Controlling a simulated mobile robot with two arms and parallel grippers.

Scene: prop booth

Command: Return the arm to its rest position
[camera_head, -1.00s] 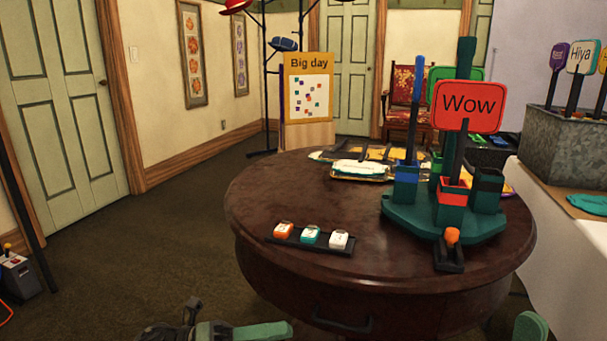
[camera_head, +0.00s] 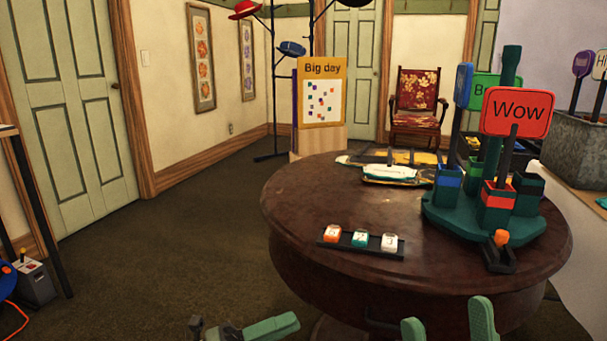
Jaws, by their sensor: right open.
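My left gripper (camera_head: 268,327) shows at the bottom edge, left of the round table. Its green finger part points right, and I cannot tell whether the jaws are apart. My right gripper (camera_head: 447,324) shows as two green fingertips at the bottom edge, apart, with nothing seen between them. It is in front of the table's near side. The rest of both arms is out of the picture.
The dark round table (camera_head: 325,203) stands ahead. It bears a green stand (camera_head: 455,215) with a red "Wow" sign (camera_head: 517,112) and a black strip (camera_head: 360,245) of three coloured buttons. Open carpet (camera_head: 165,265) lies left. A metal planter (camera_head: 565,150) is at right.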

